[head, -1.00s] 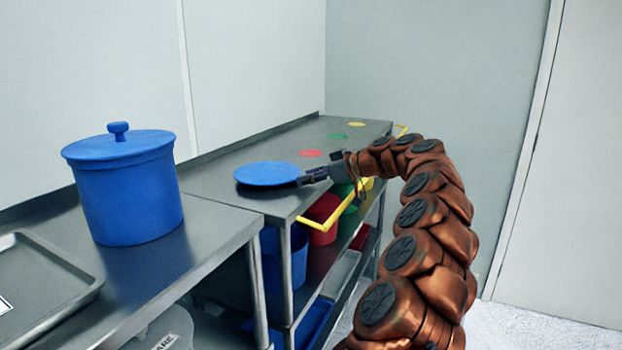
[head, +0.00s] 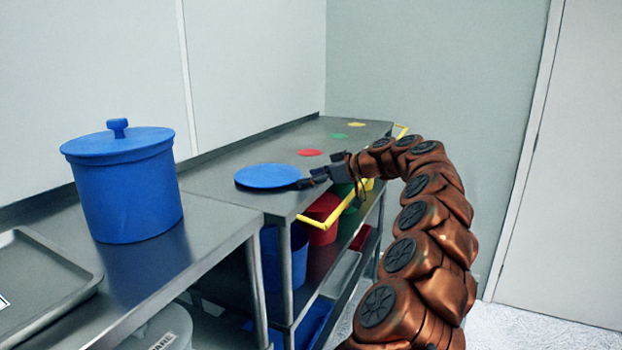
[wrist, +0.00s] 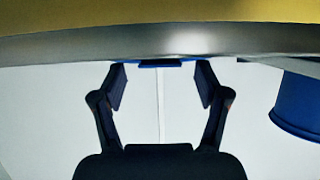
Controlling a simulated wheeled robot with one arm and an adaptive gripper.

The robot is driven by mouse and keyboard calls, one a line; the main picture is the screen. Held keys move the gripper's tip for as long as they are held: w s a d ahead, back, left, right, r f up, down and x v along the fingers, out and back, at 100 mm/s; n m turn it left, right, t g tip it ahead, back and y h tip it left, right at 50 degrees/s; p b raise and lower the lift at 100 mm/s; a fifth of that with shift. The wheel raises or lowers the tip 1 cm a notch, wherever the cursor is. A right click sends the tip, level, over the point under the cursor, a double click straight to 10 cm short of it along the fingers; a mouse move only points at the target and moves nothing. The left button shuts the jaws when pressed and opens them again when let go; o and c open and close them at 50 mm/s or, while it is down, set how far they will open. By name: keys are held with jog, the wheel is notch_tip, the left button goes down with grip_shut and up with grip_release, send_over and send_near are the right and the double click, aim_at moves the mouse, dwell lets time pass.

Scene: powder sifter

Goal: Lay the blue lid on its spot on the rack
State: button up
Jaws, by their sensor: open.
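The blue lid (head: 267,176) is a flat round disc lying on the near end of the metal rack (head: 225,178). No bare blue spot shows around it. My gripper (head: 304,183) is at the lid's right edge, low over the rack top. In the wrist view my gripper (wrist: 161,86) has its two fingers spread apart with nothing between them. A thin blue strip, likely the lid's edge (wrist: 185,63), shows just beyond the fingertips. I cannot tell whether a fingertip still touches the lid.
A blue pot (head: 128,205) with its knobbed cover stands on the nearer table, beside a metal tray (head: 62,257). Red (head: 310,153), green (head: 340,135) and yellow (head: 357,124) spots run along the rack. A yellow rail (head: 322,222) edges its front; coloured bins sit below.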

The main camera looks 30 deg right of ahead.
jog(key=v, duration=1.2)
dwell(0.3)
jog(key=shift+s+d, duration=0.1)
